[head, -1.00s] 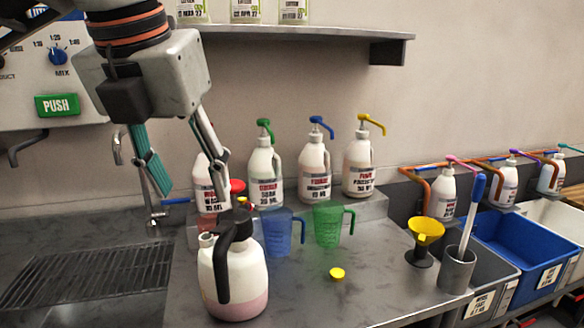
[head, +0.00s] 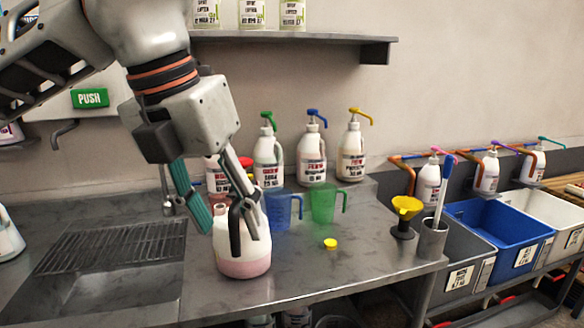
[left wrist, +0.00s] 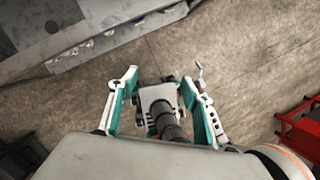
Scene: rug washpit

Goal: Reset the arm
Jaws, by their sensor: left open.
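My left gripper (head: 228,232) comes down from the upper left in the head view, its teal-padded fingers apart and empty. In the left wrist view the open fingers (left wrist: 160,77) point over brown floor, so the gripper appears to be in front of the counter, apart from the jug. Part of the jug is hidden behind the fingers. My right gripper is in neither view.
The steel counter (head: 300,265) holds a blue pitcher (head: 279,210), a green pitcher (head: 322,205), a yellow cap (head: 330,243) and a yellow funnel (head: 405,207). Pump bottles stand behind. A blue bin (head: 500,235) is at right. A red object (left wrist: 300,128) stands on the floor.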

